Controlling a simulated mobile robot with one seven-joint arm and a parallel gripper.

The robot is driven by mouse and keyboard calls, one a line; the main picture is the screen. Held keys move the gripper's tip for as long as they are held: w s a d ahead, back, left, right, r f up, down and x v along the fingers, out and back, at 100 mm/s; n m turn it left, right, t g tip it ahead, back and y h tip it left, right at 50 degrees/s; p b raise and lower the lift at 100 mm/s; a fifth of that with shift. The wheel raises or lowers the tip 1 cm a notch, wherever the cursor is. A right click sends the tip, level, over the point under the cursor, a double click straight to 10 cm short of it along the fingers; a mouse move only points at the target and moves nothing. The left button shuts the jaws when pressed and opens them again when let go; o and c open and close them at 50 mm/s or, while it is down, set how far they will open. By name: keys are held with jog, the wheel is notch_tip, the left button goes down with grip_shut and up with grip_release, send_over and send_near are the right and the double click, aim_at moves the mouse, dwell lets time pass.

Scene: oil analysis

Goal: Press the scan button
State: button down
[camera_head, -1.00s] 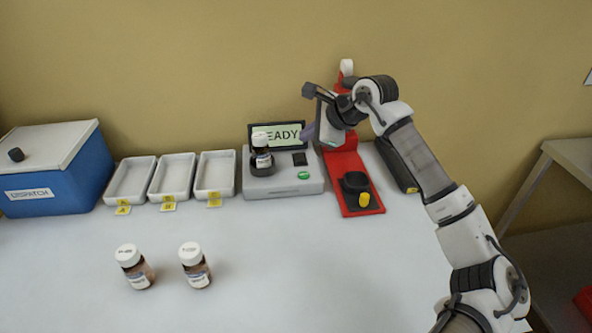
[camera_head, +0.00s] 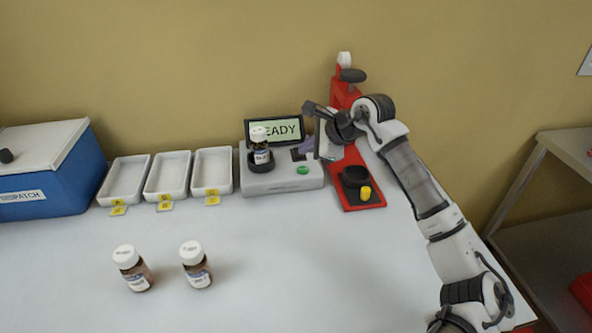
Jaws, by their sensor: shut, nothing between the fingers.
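The grey analyser (camera_head: 262,182) stands at the back middle of the table. Its screen (camera_head: 289,130) shows "READY", with the left part hidden by a bottle. A green button (camera_head: 303,170), which I take as the scan button, is on its top at the front right. A white-capped bottle (camera_head: 260,150) stands upright in the dark round holder at the analyser's left. My gripper (camera_head: 304,146) is shut and empty, with its fingers over the back right of the analyser, behind the green button and apart from it. Its fingertips are small and partly hard to make out.
A red stand (camera_head: 362,193) with a black cup and yellow knob is right of the analyser. White trays (camera_head: 211,188) and a blue dispatch box (camera_head: 50,198) stand left. Two bottles, one (camera_head: 131,268) left of the other (camera_head: 196,265), stand in front. The front middle is clear.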

aim_at(307, 171)
jog(key=f, duration=0.1)
jog(key=f+b, duration=0.2)
jog(key=shift+w+a, duration=0.15)
jog(key=shift+a, duration=0.1)
jog(key=shift+d+f+b, duration=0.2)
jog(key=shift+d+b, duration=0.15)
jog(key=shift+d, duration=0.05)
jog(key=shift+a, duration=0.15)
jog(key=shift+f, duration=0.1)
dwell(1.2)
jog(key=shift+f+b, duration=0.35)
jog(key=shift+b, duration=0.4)
